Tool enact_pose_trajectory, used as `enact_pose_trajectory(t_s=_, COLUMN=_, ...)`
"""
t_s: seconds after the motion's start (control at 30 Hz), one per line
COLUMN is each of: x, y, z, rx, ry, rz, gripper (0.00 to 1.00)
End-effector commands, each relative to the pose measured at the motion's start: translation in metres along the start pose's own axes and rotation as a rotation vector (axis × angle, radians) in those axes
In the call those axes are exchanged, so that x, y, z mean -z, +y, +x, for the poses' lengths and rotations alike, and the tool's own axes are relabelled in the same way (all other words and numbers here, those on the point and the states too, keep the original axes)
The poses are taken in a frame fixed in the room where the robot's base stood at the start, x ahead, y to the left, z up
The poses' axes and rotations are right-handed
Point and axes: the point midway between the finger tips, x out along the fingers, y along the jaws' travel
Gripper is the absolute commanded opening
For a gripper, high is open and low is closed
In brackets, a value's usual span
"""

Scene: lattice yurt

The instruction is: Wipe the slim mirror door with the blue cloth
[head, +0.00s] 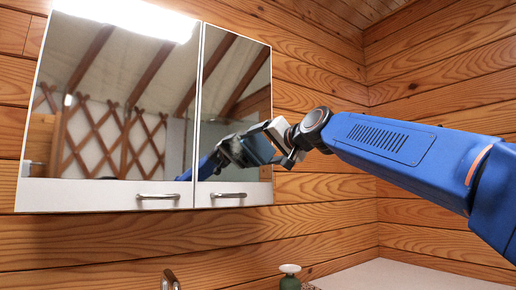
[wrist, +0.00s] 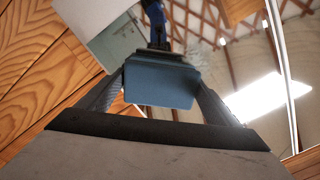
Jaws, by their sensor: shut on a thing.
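The slim mirror door (head: 241,79) is the narrow right-hand door of a wall cabinet, shut, with a bar handle (head: 228,195) on its white lower strip. My gripper (head: 268,143) is in front of its right part, at about mid-height. In the wrist view the blue cloth (wrist: 160,88) is a flat blue-grey pad held between the two fingers. My gripper is shut on it. The cloth faces the mirror glass; whether it touches cannot be told. A reflection of my arm shows in the glass. In the head view the gripper partly hides the cloth.
The wide mirror door (head: 120,95) is to the left, with its own handle (head: 158,196). Plank walls (head: 320,80) surround the cabinet. Below are a tap (head: 170,280), a green bottle with a pale top (head: 290,278) and a pale counter (head: 405,276).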

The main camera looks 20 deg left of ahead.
Motion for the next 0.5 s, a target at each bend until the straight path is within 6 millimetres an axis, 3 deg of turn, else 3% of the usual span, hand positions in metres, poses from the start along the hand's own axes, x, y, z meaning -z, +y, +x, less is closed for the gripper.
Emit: enact_pose_trajectory(t_s=0.5, x=-0.017, y=-0.019, z=0.001, rx=0.000, ry=-0.002, rz=-0.001, gripper=0.64)
